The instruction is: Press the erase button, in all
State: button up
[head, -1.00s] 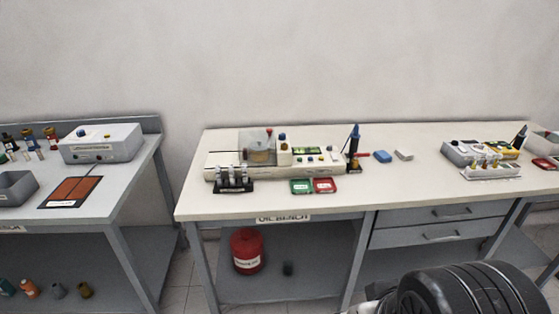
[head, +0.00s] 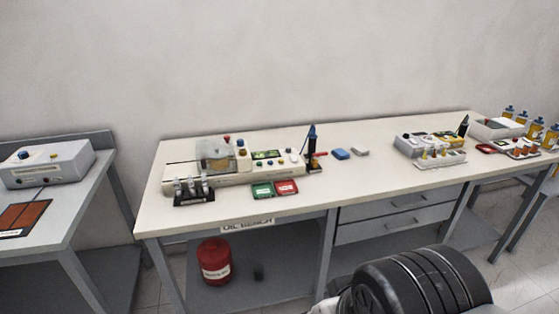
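A beige test instrument (head: 236,170) stands on the left half of the oil bench, with a clear covered cell, a small screen (head: 266,155) and several coloured knobs and buttons. The labels are too small to read, so I cannot tell which button is erase. A grey instrument (head: 411,147) on the right part of the bench also carries small controls. A grey box (head: 46,166) with a blue and a yellow knob is on the left table. My gripper is not in view; only a black ribbed part of my arm shows at the bottom right.
The oil bench top (head: 330,184) has free room along its front. A vial rack (head: 193,191), green tray (head: 262,190) and red tray (head: 287,187) lie before the instrument. A red waste can (head: 214,262) stands on the lower shelf. A floor gap separates the tables.

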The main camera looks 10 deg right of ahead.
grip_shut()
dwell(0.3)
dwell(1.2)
